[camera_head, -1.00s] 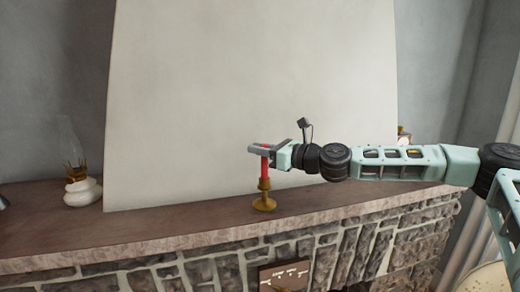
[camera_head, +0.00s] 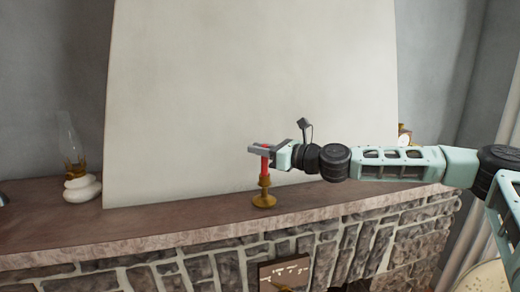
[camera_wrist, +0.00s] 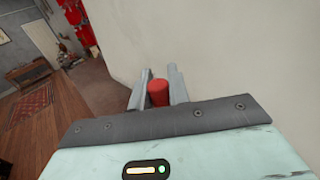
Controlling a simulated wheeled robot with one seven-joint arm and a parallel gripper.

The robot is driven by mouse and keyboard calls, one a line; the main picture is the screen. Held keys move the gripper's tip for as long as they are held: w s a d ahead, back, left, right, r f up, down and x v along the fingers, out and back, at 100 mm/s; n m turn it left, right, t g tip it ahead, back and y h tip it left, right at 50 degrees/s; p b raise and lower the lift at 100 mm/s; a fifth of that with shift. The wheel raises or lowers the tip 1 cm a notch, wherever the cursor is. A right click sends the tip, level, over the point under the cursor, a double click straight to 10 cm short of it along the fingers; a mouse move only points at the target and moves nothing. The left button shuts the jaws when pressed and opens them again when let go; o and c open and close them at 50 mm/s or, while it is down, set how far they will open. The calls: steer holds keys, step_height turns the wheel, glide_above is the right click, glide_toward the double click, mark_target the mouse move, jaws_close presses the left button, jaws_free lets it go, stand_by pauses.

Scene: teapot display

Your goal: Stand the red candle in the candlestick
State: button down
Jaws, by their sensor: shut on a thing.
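The red candle (camera_head: 265,166) is upright in the head view, with its upper part between the fingers of my gripper (camera_head: 262,148). My gripper is shut on it. In the wrist view the candle's red top (camera_wrist: 159,92) shows between the two grey fingers. The brass candlestick (camera_head: 264,194) stands on the mantel directly below the candle. The candle's lower end meets the candlestick's cup in the head view; how deep it sits inside is hidden by the cup.
The mantel shelf (camera_head: 165,219) has a stone front below it. A large pale panel (camera_head: 240,90) leans behind the candlestick. An oil lamp with a white base (camera_head: 82,189) stands at the left. Another small object (camera_head: 404,138) is partly hidden behind my arm.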

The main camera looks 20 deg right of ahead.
steer(key=c, duration=1.3)
jaws_free()
steer(key=shift+o, duration=0.2)
steer(key=b+v, duration=0.6)
steer(key=v, duration=1.1)
steer(key=shift+s+d+r, duration=0.1)
steer(key=shift+s+d, duration=0.05)
